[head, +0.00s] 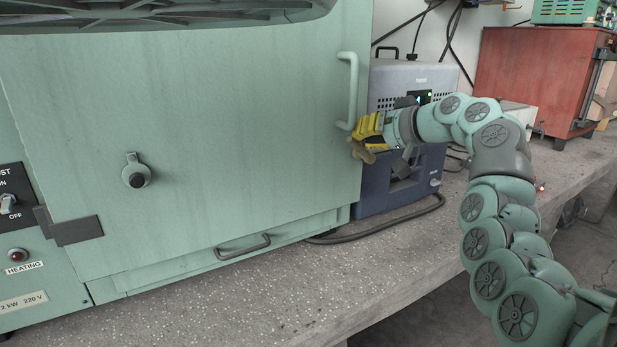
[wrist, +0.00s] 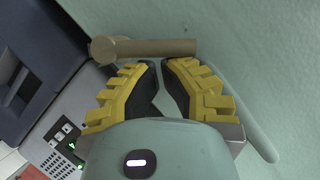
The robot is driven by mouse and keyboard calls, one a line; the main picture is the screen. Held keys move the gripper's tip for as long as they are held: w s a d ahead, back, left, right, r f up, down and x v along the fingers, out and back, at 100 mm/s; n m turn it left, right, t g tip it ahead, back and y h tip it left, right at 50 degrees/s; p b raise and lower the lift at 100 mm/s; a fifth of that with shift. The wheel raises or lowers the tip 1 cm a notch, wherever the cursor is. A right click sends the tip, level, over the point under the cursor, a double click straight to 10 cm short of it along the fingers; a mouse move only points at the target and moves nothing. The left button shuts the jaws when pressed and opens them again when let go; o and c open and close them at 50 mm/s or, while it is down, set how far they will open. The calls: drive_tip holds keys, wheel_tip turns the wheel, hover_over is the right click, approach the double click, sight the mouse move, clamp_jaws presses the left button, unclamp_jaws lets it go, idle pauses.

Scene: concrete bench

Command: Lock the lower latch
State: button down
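The lower latch, a tan-brown lever with a round knob-like end (head: 362,152), sits low at the right edge of the green oven door (head: 235,130). In the wrist view the latch (wrist: 150,48) lies crosswise just beyond my fingertips, its round end to the left. My gripper (head: 362,137) has yellow fingers with dark pads and is just above the latch in the head view. In the wrist view my gripper (wrist: 159,63) has its tips close together with a narrow empty gap between them. The latch is not between the fingers. I cannot tell whether they touch it.
A pale green vertical door handle (head: 352,92) stands just above my gripper. A grey and dark-blue device (head: 385,185) is close behind it, with a black cable (head: 400,215) on the concrete bench (head: 270,295). A red cabinet (head: 525,80) stands farther back right.

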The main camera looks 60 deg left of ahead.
drive_tip(key=shift+s+f+n+t+b, duration=0.2)
drive_tip(key=shift+n+t+b, duration=0.1)
drive_tip(key=shift+b, duration=0.1)
drive_tip(key=shift+r, duration=0.1)
idle(0.3)
